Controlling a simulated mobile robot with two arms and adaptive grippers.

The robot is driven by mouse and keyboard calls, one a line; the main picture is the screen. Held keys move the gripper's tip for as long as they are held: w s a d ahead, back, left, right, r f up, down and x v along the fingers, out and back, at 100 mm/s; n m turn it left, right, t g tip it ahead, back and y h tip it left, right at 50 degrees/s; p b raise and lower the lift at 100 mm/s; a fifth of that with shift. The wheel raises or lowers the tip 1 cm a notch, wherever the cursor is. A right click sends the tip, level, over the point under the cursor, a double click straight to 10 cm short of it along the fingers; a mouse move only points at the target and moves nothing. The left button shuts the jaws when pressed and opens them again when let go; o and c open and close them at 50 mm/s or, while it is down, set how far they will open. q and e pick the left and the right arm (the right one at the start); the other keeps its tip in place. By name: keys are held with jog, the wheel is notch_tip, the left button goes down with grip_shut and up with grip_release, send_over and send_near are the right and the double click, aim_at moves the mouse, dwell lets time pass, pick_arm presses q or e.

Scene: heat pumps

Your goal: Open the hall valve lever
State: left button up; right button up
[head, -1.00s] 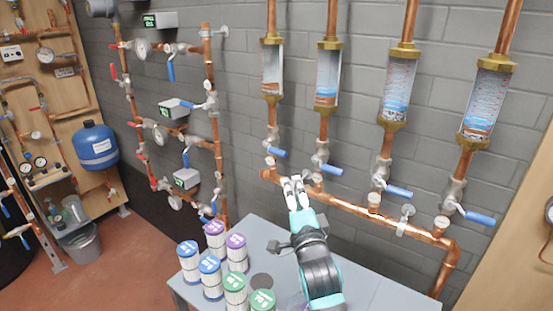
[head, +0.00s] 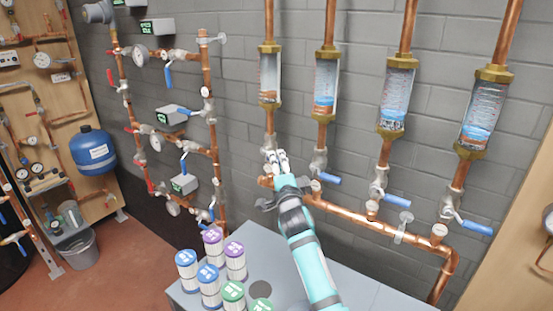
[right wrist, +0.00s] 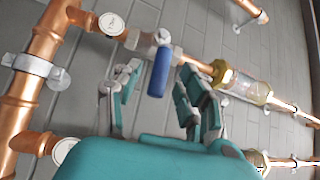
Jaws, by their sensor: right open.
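Several blue-handled valve levers sit below glass flow meters on vertical copper pipes. I cannot read which one is marked hall. My right gripper (head: 276,160) is at the leftmost of these valves and covers its lever in the head view. In the right wrist view that blue lever (right wrist: 159,74) sticks out crosswise to its pipe. It lies between the spread, open fingers of the right gripper (right wrist: 155,98), with gaps visible on both sides. The other levers (head: 325,179), (head: 396,201) and (head: 477,227) also stand crosswise to their pipes. My left gripper is not in view.
A copper manifold (head: 350,217) runs below the valves. A grey table (head: 345,286) below holds several capped filter cartridges (head: 209,281). More pipework with a valve lever (head: 168,77) is to the left, by a blue tank (head: 92,152).

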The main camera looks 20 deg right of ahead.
jog(key=shift+w+d, duration=0.1)
jog(key=shift+w, duration=1)
jog(key=shift+r, duration=0.1)
jog(key=shift+c, duration=0.5)
grip_shut()
